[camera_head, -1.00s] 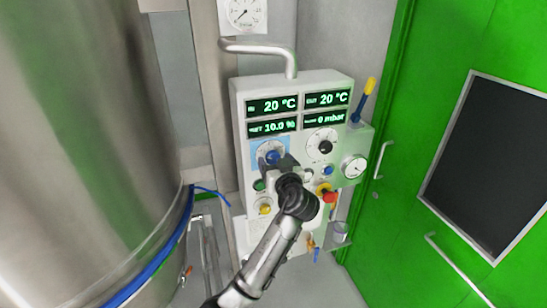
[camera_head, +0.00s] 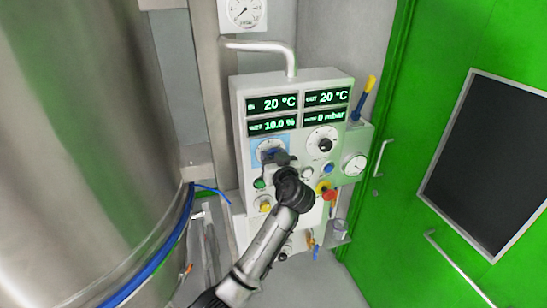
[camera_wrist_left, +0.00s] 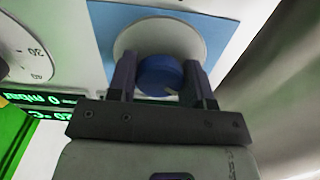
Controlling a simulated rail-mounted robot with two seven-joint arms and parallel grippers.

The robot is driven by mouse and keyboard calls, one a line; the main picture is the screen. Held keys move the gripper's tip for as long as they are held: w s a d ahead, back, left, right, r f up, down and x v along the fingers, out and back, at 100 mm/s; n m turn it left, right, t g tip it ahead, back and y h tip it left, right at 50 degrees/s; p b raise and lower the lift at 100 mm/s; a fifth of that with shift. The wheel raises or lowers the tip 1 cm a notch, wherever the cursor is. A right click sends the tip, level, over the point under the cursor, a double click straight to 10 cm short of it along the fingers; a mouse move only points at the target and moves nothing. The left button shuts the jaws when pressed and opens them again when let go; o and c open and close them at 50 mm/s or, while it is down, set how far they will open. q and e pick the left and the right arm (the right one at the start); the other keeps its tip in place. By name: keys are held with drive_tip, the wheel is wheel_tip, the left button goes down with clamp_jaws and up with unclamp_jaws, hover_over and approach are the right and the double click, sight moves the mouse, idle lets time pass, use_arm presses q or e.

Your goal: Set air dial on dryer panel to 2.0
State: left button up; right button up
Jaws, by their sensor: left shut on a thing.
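The dryer panel (camera_head: 240,110) is a pale box with four green-lit displays reading 20 °C, 20 °C, 10.0 % and 0 mbar. The air dial, a blue knob (camera_wrist_left: 160,75) on a white round scale with a blue backing, is at the panel's left. In the head view the dial's scale (camera_head: 267,146) is partly covered by my gripper. My left gripper (camera_head: 272,158) is shut on the blue knob, one finger on each side of it in the left wrist view (camera_wrist_left: 163,80). A pale pointer mark shows on the knob; the scale numbers are not readable. My right gripper is not in view.
A second dial with a black knob (camera_head: 325,145) sits to the right. Below are a green button (camera_head: 260,184), a yellow knob (camera_head: 265,204) and a red emergency stop (camera_head: 329,195). A steel vessel (camera_head: 90,130) stands left; green doors (camera_head: 400,230) stand right.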

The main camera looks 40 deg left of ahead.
use_arm(q)
drive_tip(key=shift+c, duration=0.8)
drive_tip(key=shift+m, duration=0.3)
drive_tip(key=m+p, duration=0.2)
drive_tip(key=m, duration=0.2)
drive_tip(key=shift+r, duration=0.2)
drive_tip(key=m+p, duration=0.3)
drive_tip(key=m, duration=0.1)
drive_tip(key=shift+m+p, duration=0.85)
drive_tip(key=shift+m, duration=0.65)
drive_tip(key=shift+f+p, duration=0.1)
drive_tip(key=shift+p, duration=0.2)
